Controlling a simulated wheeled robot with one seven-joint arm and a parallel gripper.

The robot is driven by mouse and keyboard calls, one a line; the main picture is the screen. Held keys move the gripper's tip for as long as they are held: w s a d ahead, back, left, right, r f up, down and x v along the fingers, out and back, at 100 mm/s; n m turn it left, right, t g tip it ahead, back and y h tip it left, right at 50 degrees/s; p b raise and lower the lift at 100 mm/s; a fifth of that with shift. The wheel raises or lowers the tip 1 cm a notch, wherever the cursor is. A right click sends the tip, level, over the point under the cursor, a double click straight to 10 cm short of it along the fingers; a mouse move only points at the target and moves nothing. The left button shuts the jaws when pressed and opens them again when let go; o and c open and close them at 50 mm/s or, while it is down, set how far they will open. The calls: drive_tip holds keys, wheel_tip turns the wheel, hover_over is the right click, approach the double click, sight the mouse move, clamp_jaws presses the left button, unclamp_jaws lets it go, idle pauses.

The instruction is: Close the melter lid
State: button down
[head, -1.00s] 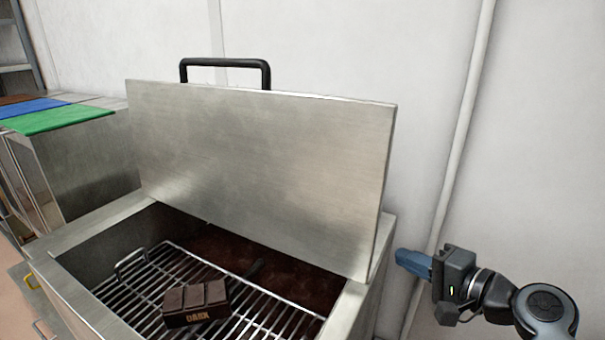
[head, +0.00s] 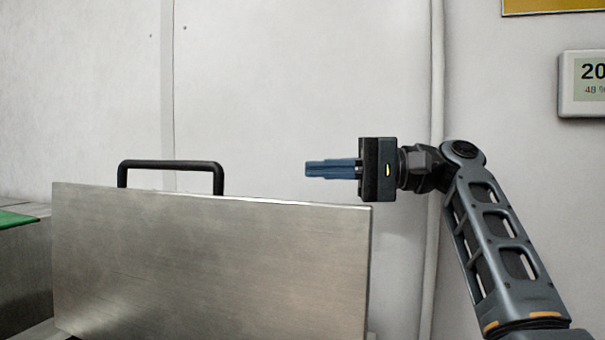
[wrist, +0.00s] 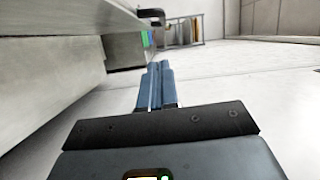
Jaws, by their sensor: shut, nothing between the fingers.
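The melter lid (head: 210,260) is a flat brushed-steel panel standing raised in the head view. Its black handle (head: 171,165) sticks up from the top edge. My gripper (head: 308,169) is shut and empty, its blue fingers pointing left, a little above the lid's top edge in the picture and right of the handle. In the wrist view my shut fingers (wrist: 155,66) point along the steel lid (wrist: 95,18) at the left, with a dark handle shape (wrist: 152,14) ahead. The melter's opening is out of view.
A white wall (head: 290,80) stands behind, with a vertical pipe (head: 438,90) behind my arm. A display (head: 585,85) hangs at the right. A green sheet (head: 14,219) lies on a steel unit at the left. A shelf rack (wrist: 185,32) shows far off in the wrist view.

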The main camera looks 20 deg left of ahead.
drive_tip(key=s+a+p, duration=0.1)
drive_tip(key=s+a, duration=0.4)
drive_tip(key=a, duration=0.5)
drive_tip(key=shift+s+p, duration=0.15)
drive_tip(key=shift+p, duration=0.15)
drive_tip(key=shift+f, duration=0.1)
